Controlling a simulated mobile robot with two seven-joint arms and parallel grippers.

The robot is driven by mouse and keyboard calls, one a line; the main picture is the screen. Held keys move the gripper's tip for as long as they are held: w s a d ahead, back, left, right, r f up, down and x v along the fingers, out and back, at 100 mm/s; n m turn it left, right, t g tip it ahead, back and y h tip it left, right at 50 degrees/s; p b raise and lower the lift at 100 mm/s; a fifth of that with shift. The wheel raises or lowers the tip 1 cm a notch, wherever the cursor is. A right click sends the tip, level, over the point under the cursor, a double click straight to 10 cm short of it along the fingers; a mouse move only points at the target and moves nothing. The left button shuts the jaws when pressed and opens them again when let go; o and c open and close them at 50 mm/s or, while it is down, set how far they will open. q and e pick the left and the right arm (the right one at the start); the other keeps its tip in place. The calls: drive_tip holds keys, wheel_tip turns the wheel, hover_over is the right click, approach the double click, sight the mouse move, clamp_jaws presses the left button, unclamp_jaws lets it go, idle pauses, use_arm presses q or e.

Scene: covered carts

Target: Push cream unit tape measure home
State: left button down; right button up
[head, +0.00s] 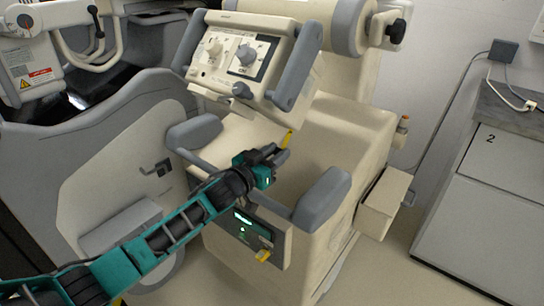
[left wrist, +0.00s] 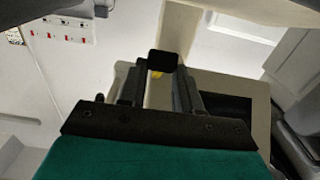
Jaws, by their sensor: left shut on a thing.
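The cream unit (head: 335,135) stands in the middle of the head view, with a tilted control panel on top. My left gripper (head: 278,156) is over its top, between the two grey handles. In the left wrist view the gripper (left wrist: 162,78) is shut on a small black block (left wrist: 163,61), which I take to be the end of the tape measure. A short yellow strip (head: 287,138) shows just beyond the fingertips; a bit of yellow (left wrist: 157,74) also shows under the block. Where the strip meets the unit is hidden. My right gripper is not in view.
Grey handles (head: 322,198) and (head: 194,132) flank the arm. The control panel (head: 240,58) overhangs behind the gripper. A grey covered machine (head: 110,150) is close on the left. A cabinet (head: 500,190) stands at right, with clear floor before it.

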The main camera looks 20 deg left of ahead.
use_arm(q)
drive_tip(key=shift+w+d+r, duration=0.2)
drive_tip(key=shift+w+r, duration=0.35)
drive_tip(key=shift+r, duration=0.25)
drive_tip(key=c, duration=0.8)
unclamp_jaws()
drive_tip(key=shift+f, duration=0.1)
drive_tip(key=shift+o, duration=0.2)
drive_tip(key=p+v, duration=0.2)
drive_tip(key=v, duration=1.1)
